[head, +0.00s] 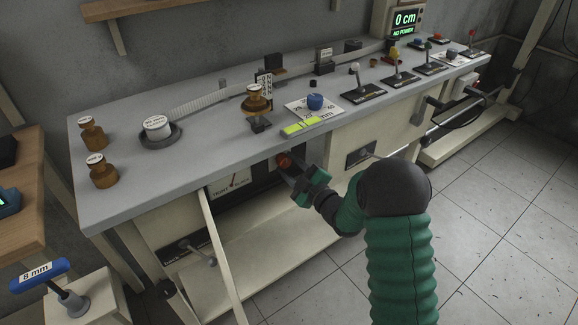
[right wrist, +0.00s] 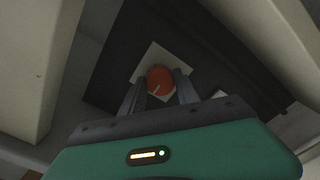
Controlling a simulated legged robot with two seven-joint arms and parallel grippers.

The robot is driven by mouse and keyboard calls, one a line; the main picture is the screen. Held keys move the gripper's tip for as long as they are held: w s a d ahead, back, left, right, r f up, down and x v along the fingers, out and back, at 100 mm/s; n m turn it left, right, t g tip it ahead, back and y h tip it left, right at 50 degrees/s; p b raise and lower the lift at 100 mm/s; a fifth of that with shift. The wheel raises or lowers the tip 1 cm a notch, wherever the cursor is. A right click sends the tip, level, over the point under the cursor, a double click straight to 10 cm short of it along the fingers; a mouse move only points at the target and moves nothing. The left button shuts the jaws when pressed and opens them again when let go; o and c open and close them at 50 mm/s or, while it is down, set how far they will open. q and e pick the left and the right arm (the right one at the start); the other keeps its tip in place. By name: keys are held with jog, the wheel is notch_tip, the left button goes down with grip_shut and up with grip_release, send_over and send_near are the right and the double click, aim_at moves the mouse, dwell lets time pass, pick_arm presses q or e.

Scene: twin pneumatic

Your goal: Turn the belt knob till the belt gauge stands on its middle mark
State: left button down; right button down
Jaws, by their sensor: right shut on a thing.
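The belt knob is an orange-red round knob (head: 283,160) on a dark panel under the front edge of the bench. In the right wrist view the knob (right wrist: 160,79) sits on a pale square plate, with a light pointer line on its face. My right gripper (head: 291,168) is at the knob, and its two fingers (right wrist: 160,92) are shut on its sides. The belt gauge (head: 230,184) is a white dial left of the knob, lettered with tight and slack. Its needle is too small to read exactly. My left gripper is not in view.
A pale belt (head: 213,235) hangs down in front of the bench, beside the gauge. The grey bench top (head: 200,145) above holds brown weights, a blue knob (head: 315,102) and several levers. A blue-handled 8 mm tool (head: 50,283) stands at lower left. The floor at right is clear.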

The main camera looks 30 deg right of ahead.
jog(key=shift+m, duration=0.3)
jog(key=m+p, duration=0.3)
jog(key=m, duration=0.2)
jog(key=shift+a+r+p, duration=0.1)
jog(key=shift+p, duration=0.2)
jog(key=m+p, duration=0.3)
jog(key=m, duration=0.3)
dwell(0.4)
jog(key=c, duration=0.9)
grip_release()
jog(key=s+d+p, duration=0.2)
jog(key=s+p, duration=0.1)
jog(key=s, duration=1.3)
jog(key=shift+s+d, duration=0.25)
jog(key=shift+s, duration=0.1)
